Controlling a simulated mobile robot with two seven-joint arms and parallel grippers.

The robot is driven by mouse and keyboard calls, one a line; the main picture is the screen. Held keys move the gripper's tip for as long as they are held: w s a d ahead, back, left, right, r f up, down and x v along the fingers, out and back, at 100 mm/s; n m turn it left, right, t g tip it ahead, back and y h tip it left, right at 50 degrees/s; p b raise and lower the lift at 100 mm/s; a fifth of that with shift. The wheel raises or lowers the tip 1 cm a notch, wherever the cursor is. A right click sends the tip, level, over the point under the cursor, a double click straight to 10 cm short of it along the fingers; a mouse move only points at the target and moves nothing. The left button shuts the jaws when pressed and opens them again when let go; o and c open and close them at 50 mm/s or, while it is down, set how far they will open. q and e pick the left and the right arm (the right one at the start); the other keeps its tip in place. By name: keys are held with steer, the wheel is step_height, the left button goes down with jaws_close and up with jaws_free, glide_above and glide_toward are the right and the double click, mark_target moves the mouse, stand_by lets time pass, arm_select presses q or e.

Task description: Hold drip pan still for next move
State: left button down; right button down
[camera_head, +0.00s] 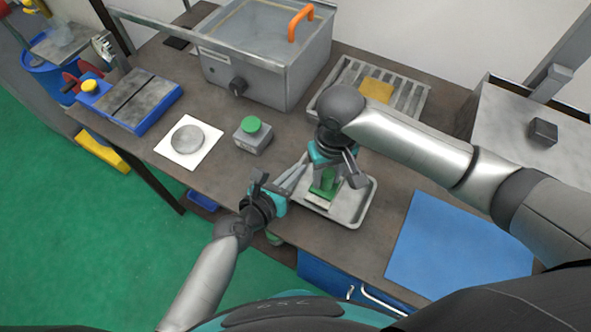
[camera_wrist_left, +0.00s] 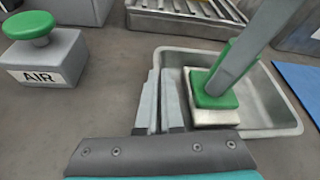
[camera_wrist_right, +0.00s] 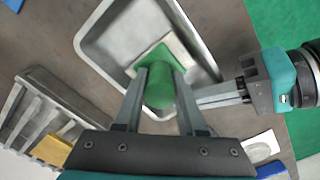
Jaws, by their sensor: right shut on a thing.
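The drip pan (camera_head: 361,211) is a shallow grey metal tray on the bench, also in the left wrist view (camera_wrist_left: 282,118). My left gripper (camera_head: 292,176) is at the pan's left rim. Its fingers (camera_wrist_left: 165,100) are close together with a narrow gap; whether they clamp the rim is unclear. My right gripper (camera_head: 338,168) is over the pan, shut on the green handle (camera_wrist_right: 158,88) of a block with a pale pad (camera_wrist_left: 214,118) beneath. The block is in the pan; whether its pad touches the pan's floor is unclear.
A grey box with a green button (camera_head: 252,134), marked AIR, stands left of the pan. A slatted tray with a yellow block (camera_head: 376,90) lies behind. A blue mat (camera_head: 455,245) is at right. A lidded metal tank (camera_head: 255,70) stands at the back.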

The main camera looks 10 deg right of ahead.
steer(key=shift+r, duration=4.55)
arm_select(q)
steer(key=c, duration=1)
jaws_free()
steer(key=v, duration=1.2)
